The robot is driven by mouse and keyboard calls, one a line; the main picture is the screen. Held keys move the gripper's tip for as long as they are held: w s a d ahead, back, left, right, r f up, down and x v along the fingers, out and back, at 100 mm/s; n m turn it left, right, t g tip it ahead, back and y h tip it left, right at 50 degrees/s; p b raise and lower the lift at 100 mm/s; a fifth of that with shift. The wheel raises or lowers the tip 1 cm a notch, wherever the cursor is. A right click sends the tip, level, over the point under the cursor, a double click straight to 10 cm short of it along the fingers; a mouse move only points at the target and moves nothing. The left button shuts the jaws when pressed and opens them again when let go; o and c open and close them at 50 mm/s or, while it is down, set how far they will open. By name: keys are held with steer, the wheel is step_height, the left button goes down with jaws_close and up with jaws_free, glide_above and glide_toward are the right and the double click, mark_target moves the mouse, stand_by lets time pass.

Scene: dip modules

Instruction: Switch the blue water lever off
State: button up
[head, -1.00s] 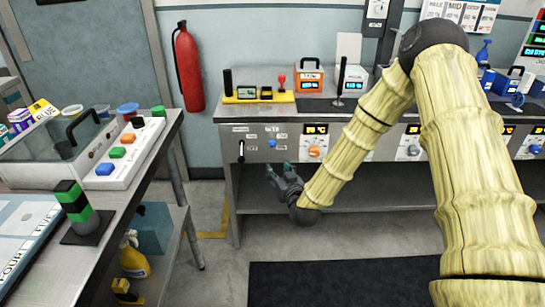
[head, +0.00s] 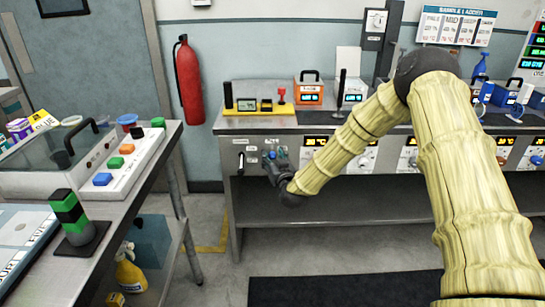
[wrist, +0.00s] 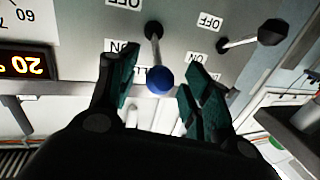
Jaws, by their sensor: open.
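The blue water lever (wrist: 159,79) is on the grey front panel of the bench. In the wrist view its blue ball knob lies between my gripper's two teal fingers, with its shaft running up to a dark pivot. The wrist picture is upside down; an OFF label stands beside the pivot and an ON label near the left finger. My gripper (wrist: 160,90) is open, with a gap on each side of the knob. In the head view my gripper (head: 275,158) is at the panel and largely covers the lever.
A second lever with a black knob (wrist: 272,32) is close beside my right finger in the wrist view, with its own OFF and ON labels. An orange digital display (wrist: 24,65) is on the left. The side table (head: 150,170) with buttons is left of my arm.

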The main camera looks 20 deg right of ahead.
steer(key=shift+w, duration=0.6)
jaws_close()
